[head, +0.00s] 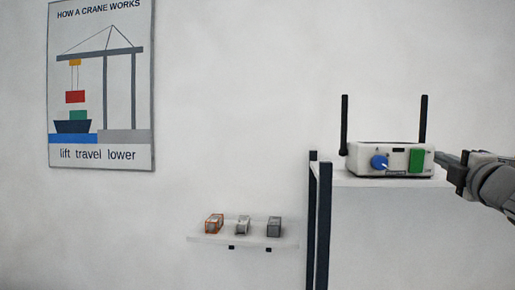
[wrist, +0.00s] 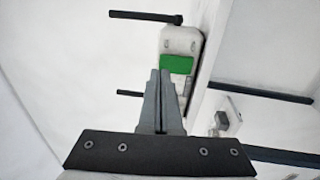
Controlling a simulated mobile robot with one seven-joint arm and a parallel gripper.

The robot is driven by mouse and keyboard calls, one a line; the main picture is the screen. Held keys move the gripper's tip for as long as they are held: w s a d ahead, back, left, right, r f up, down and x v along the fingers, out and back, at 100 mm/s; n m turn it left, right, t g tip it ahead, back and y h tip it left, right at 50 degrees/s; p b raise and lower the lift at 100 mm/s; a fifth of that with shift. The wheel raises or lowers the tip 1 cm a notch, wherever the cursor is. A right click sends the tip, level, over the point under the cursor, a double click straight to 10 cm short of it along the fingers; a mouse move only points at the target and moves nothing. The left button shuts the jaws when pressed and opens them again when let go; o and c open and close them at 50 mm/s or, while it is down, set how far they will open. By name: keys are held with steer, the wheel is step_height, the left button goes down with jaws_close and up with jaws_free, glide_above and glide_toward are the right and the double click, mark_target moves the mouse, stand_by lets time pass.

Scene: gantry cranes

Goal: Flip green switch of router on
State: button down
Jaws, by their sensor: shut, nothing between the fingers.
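The router (head: 392,163) is a white box with two black antennas, standing on top of a white cabinet. Its front has a blue round knob (head: 379,162) at the left and a green switch (head: 416,160) at the right. My gripper (head: 440,157) is just right of the router's right end in the head view. In the wrist view my gripper (wrist: 160,76) is shut and empty, its fingertips pointing at the green switch (wrist: 177,64) and close below it. I cannot tell whether they touch. The fingers hide part of the router (wrist: 182,40), including the knob.
The white cabinet (head: 415,230) with dark posts (head: 320,225) bears the router. A low wall shelf (head: 243,240) to the left holds three small blocks, one orange-edged (head: 214,224). A crane poster (head: 100,85) hangs on the wall.

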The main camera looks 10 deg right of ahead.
mark_target(423, 150)
steer(key=shift+p+x, duration=0.7)
steer(key=shift+x, duration=2.2)
steer(key=shift+w+r, duration=0.2)
steer(key=shift+w, duration=0.15)
steer(key=shift+s, duration=0.1)
